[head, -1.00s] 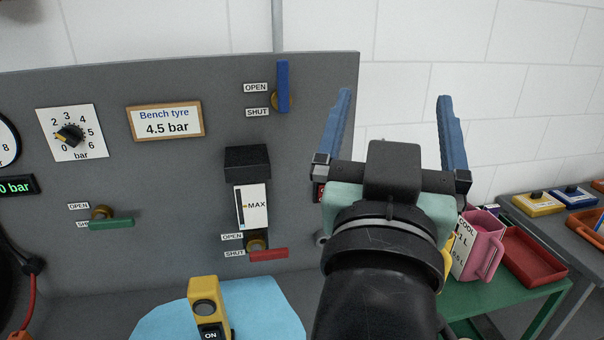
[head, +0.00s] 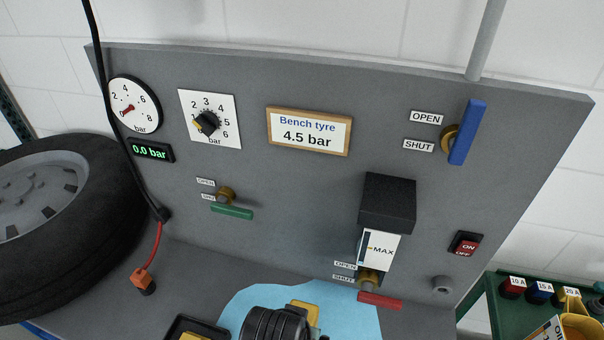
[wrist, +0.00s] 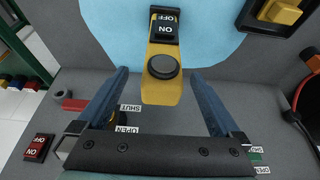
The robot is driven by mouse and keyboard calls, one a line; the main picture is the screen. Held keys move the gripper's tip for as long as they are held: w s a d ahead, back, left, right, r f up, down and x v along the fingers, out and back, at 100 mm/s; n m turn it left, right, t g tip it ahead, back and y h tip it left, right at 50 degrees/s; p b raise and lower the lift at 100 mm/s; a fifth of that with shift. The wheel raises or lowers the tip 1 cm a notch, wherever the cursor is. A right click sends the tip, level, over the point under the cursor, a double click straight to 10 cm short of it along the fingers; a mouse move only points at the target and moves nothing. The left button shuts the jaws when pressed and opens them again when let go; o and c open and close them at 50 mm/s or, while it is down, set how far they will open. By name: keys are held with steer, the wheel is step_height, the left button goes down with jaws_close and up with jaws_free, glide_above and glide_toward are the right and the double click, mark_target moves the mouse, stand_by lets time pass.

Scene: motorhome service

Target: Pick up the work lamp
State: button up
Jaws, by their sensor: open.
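The work lamp (wrist: 161,88) is yellow, with a round dark lens and a black ON/OFF switch. It is on a light blue mat (wrist: 98,25) on the bench. In the wrist view my gripper (wrist: 160,72) is open and empty, with its blue fingers to the left and right of the lamp's lens end. I cannot tell how far the fingertips are above it. In the head view, only a yellow part of the lamp (head: 313,314) shows on the mat (head: 352,312). My dark wrist covers the rest, and the fingers are hidden.
A grey panel (head: 330,180) with a gauge, valve levers and a black box stands behind the mat. A red-and-orange hose end (head: 144,280) and a tyre (head: 55,225) are at left. A black tray-like item with yellow (head: 190,330) lies left of the mat.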

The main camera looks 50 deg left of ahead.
steer(key=shift+x, duration=1.15)
steer(key=f, duration=0.1)
steer(key=w+a+f+p, duration=0.1)
steer(key=w+a+f, duration=0.1)
steer(key=f, duration=0.1)
steer(key=shift+w+f+p, duration=0.15)
steer(key=shift+w+p, duration=0.05)
steer(key=shift+p, duration=0.1)
jaws_close()
